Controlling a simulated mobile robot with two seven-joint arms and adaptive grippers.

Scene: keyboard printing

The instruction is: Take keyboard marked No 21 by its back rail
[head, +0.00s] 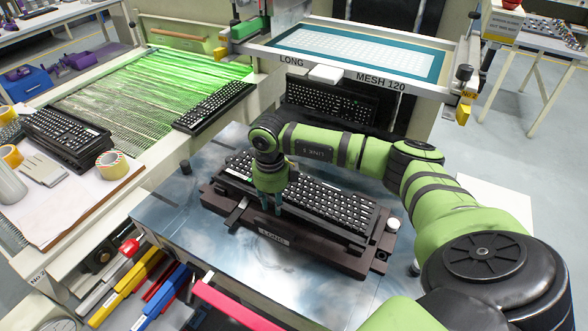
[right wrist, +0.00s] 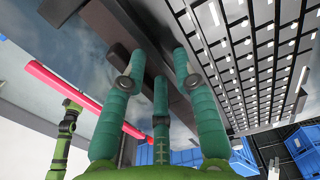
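In the right wrist view the right gripper's teal fingers (right wrist: 158,62) are spread apart over a dark bar (right wrist: 160,35) beside the keys (right wrist: 250,60). I cannot tell whether they touch it. Other keyboards lie under the screen frame (head: 330,100), on the green-lit belt (head: 212,105) and stacked at left (head: 65,135). My left gripper does not show.
The screen frame marked MESH 120 (head: 350,50) stands behind the fixture. A white knob (head: 393,224) sits at the fixture's right end. A pink-red bar (head: 235,305) lies at the near edge. Tape rolls (head: 111,164) and a board are at left. Bare metal table shows left of the fixture.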

